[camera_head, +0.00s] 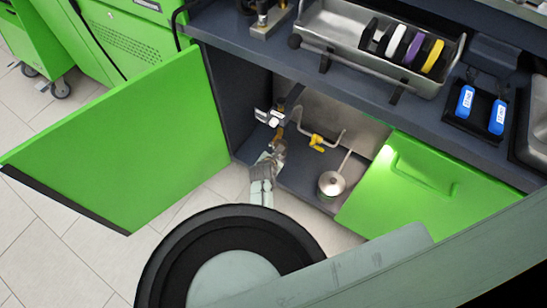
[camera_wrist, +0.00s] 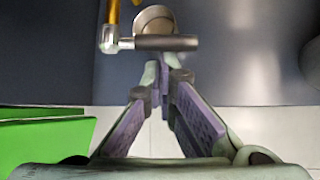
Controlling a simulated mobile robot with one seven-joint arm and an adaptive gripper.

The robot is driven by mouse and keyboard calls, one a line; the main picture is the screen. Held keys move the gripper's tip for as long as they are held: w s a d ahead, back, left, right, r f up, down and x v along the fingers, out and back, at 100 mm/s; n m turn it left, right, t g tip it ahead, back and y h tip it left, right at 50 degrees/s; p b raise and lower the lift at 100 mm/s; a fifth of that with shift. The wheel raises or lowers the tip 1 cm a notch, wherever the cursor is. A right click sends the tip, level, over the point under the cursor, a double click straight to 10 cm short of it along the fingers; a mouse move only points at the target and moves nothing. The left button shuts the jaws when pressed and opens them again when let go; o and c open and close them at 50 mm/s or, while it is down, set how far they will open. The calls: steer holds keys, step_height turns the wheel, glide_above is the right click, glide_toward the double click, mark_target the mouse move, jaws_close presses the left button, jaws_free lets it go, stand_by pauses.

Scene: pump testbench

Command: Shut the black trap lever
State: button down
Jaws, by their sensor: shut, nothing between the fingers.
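In the wrist view, a dark grey cylindrical bar (camera_wrist: 167,43) lies crosswise just beyond my fingertips. It looks like the trap lever. Its left end meets a silver fitting (camera_wrist: 109,41) below a brass pipe, and a round metal part (camera_wrist: 154,18) sits behind it. My gripper (camera_wrist: 160,67) is shut and empty, its tips very close to the bar; I cannot tell whether they touch. In the head view, my gripper (camera_head: 276,150) reaches into the open cabinet beside the brass pipe (camera_head: 279,134). The lever is not clearly distinguishable there.
A green door (camera_head: 130,145) stands open at left; another green panel with a handle (camera_head: 415,190) is at right. A yellow valve handle (camera_head: 317,142) and a round metal part on a rod (camera_head: 331,184) are right of my gripper. The worktop (camera_head: 350,75) overhangs the cabinet.

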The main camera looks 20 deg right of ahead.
steer(key=shift+r, duration=0.1)
steer(key=g+h+p, duration=0.1)
steer(key=p, duration=0.1)
steer(key=r+n+g+p, duration=0.1)
steer(key=p, duration=0.1)
steer(key=shift+s+d+h, duration=0.15)
steer(key=shift+d+h, duration=0.05)
steer(key=shift+h, duration=0.2)
step_height(320, 180, down, 5)
steer(key=a+b, duration=0.1)
steer(key=b, duration=0.2)
steer(key=d+p+v, duration=0.1)
steer(key=p+v, duration=0.1)
steer(key=v, duration=0.9)
steer(key=shift+r, duration=0.2)
steer(key=shift+s, duration=0.1)
